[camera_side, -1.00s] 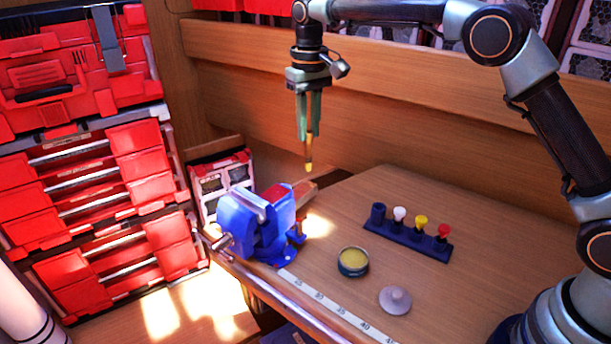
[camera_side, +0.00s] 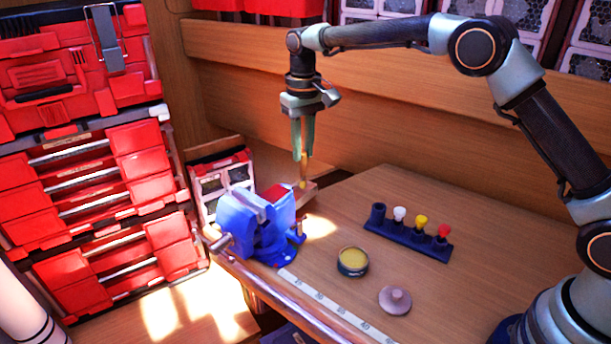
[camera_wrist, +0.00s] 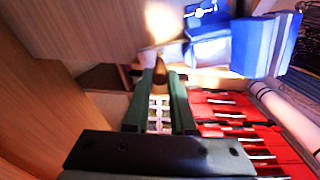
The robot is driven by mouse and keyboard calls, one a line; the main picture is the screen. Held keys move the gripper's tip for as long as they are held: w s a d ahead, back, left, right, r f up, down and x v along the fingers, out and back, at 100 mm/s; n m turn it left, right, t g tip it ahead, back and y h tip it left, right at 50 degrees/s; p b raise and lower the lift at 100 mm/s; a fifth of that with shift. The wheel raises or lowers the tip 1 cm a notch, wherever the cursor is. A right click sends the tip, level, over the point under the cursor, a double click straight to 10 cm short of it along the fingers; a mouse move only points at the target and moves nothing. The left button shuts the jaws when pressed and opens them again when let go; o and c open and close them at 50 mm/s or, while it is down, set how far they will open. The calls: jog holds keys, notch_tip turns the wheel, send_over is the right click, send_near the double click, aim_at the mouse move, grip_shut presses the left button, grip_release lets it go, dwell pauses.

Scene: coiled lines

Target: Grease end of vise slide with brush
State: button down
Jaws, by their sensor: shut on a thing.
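The blue vise (camera_side: 258,225) is fixed at the left corner of the bench, and it also shows at the upper right in the wrist view (camera_wrist: 245,45). Its slide end (camera_side: 304,193) sticks out at the back right, beside a red part. My gripper (camera_side: 303,152) points down, shut on a thin brush (camera_side: 304,172) with a yellowish tip. The brush tip is at the slide end in the side view; I cannot tell whether it touches. In the wrist view the brush (camera_wrist: 160,78) shows between the green fingers. An open grease tin (camera_side: 353,262) stands on the bench.
A grey lid (camera_side: 395,300) lies next to the tin. A dark blue rack (camera_side: 410,238) holds white, yellow and red-topped items, with an open socket at its left end. Red drawers (camera_side: 110,200) stand at the left. The right part of the bench is clear.

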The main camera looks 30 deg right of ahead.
jog(key=shift+f, duration=0.65)
dwell(0.8)
jog(key=shift+d, duration=0.1)
jog(key=shift+w+d+r, duration=0.1)
jog(key=shift+w+d, duration=0.15)
jog(key=shift+d, duration=0.35)
jog(key=shift+d, duration=0.1)
jog(key=shift+w+d, duration=0.2)
jog(key=shift+d, duration=0.35)
jog(key=shift+d, duration=0.2)
jog(key=shift+a, duration=0.15)
dwell(0.4)
jog(key=shift+s+a, duration=0.15)
jog(key=shift+a, duration=0.4)
jog(key=shift+a, duration=0.15)
